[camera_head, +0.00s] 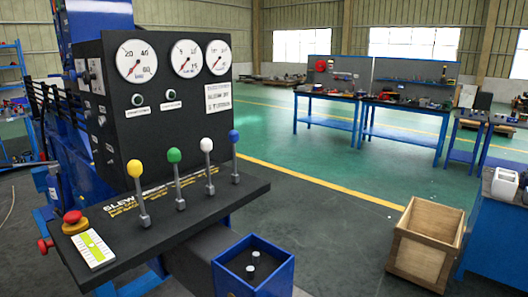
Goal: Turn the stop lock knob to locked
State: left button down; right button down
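A black crane control console (165,130) stands at the left. A red mushroom-shaped button (72,217) sits on a yellow base (76,227) at the left end of its lever shelf. A smaller red knob (44,246) sticks out sideways from the shelf's left edge, just below that button. I cannot tell from this view which of the two is the stop lock knob, nor read a locked or unlocked mark. A white card with a yellow-green strip (95,250) lies beside the button. Neither of my grippers is in view.
Levers with yellow (134,168), green (174,155), white (206,144) and blue (234,136) balls rise from the shelf. A blue open box (283,279) holds two pegs in front. A wooden crate (419,258) stands at right. Floor between is clear.

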aim_at(44, 246)
jog(key=u, duration=1.35)
